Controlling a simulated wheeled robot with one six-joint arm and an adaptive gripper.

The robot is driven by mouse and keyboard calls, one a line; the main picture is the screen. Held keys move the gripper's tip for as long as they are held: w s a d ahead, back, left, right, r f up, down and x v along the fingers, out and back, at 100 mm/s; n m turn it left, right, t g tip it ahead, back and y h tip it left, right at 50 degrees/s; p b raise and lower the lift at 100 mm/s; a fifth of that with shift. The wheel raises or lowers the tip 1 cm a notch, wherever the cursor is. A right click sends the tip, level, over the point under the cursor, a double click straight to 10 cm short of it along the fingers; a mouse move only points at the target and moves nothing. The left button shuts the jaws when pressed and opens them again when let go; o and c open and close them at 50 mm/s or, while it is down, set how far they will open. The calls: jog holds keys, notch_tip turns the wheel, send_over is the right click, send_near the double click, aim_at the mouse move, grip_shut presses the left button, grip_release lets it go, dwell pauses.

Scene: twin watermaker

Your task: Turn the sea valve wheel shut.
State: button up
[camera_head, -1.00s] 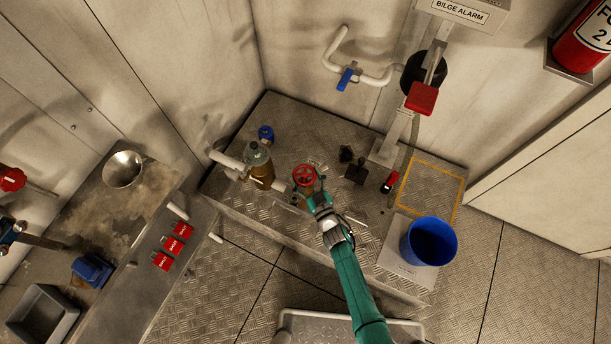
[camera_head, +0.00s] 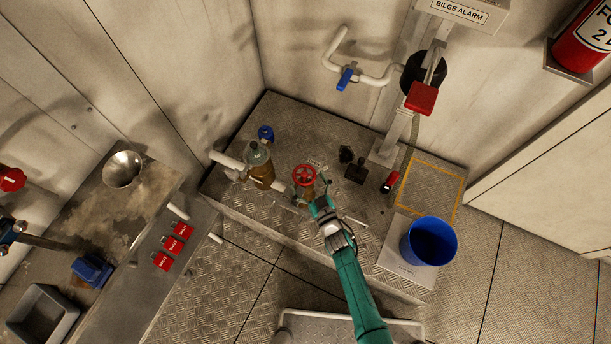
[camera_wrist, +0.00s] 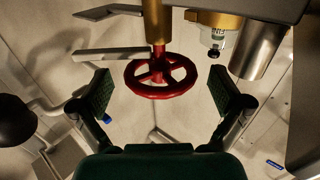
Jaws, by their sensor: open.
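The sea valve wheel (camera_head: 304,175) is a red spoked handwheel on a brass valve on the raised metal platform (camera_head: 295,110). My gripper (camera_head: 318,204) is just below and right of it in the head view, with the arm reaching up from the bottom. In the wrist view the red wheel (camera_wrist: 161,76) is ahead, centred between my two fingers (camera_wrist: 160,92). The fingers are wide apart and a gap shows on each side of the wheel. They do not touch it.
A strainer (camera_head: 258,165) and a blue-handled valve (camera_head: 266,133) stand left of the wheel. A small red item (camera_head: 390,182) and a dark fitting (camera_head: 355,171) are right of the wheel.

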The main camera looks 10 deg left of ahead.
jog(key=v, duration=1)
jog(key=shift+s+d, duration=0.1)
